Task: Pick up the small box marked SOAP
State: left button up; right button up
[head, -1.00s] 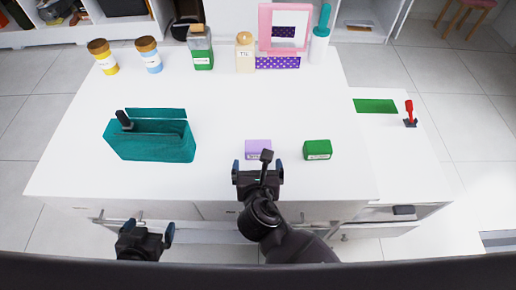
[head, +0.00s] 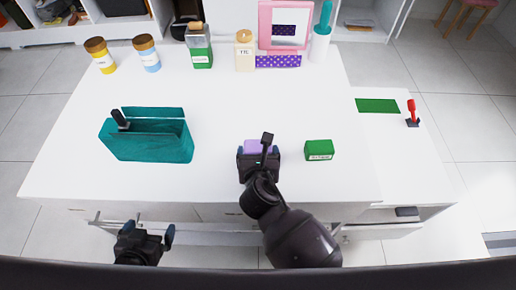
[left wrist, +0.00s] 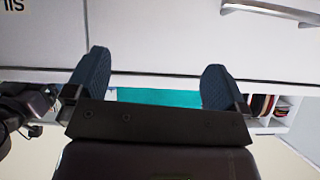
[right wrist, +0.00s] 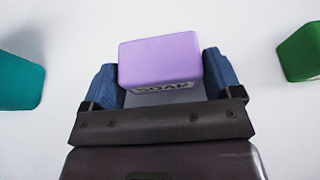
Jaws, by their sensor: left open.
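The small purple box (right wrist: 160,60) marked SOAP stands on the white top, its lettering partly hidden by my right gripper. In the head view only its top (head: 253,146) shows. My right gripper (head: 259,158) is down at the box. In the right wrist view its blue fingers (right wrist: 162,80) stand at the left and right sides of the box, very near or touching; I cannot tell if they press on it. My left gripper (head: 146,230) is open and empty, low in front of the top's front edge.
A green box (head: 319,150) stands right of the purple one. A teal holder (head: 150,148) stands to the left. Jars (head: 147,59), bottles (head: 199,57) and a pink-framed mirror (head: 283,27) line the back. The middle of the top (head: 215,100) is clear.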

jog(key=c, duration=0.5)
